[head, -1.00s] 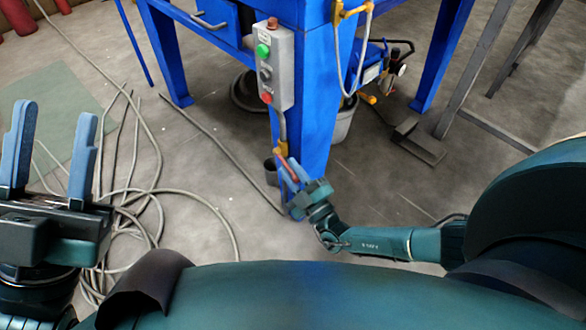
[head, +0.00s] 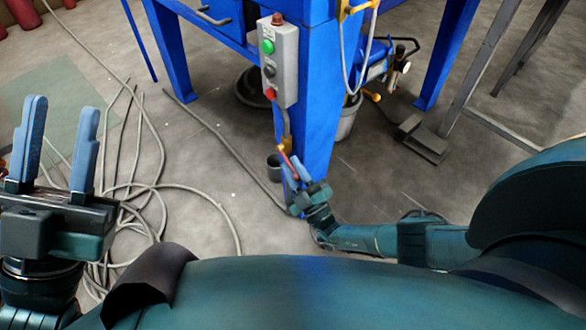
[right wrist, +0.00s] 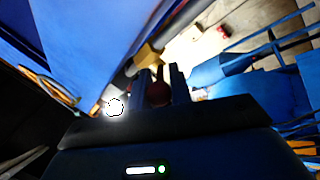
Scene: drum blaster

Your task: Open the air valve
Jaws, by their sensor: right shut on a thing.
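The air valve is a small yellow fitting (head: 285,145) with a red lever handle (head: 288,158), low on the front of the blue machine leg (head: 312,125). In the right wrist view, the yellow valve body (right wrist: 148,56) is just beyond my fingers, and the red handle (right wrist: 158,94) is between them. My right gripper (head: 292,170) is shut on the handle, and its fingers hide part of it. My left gripper (head: 62,107) is open and empty at the far left, away from the valve.
A grey control box (head: 280,65) with green and red buttons is on the leg above the valve. Loose hoses (head: 150,200) lie on the floor at left. A grey bucket (head: 348,118) stands behind the leg. A metal stand (head: 425,140) is at right.

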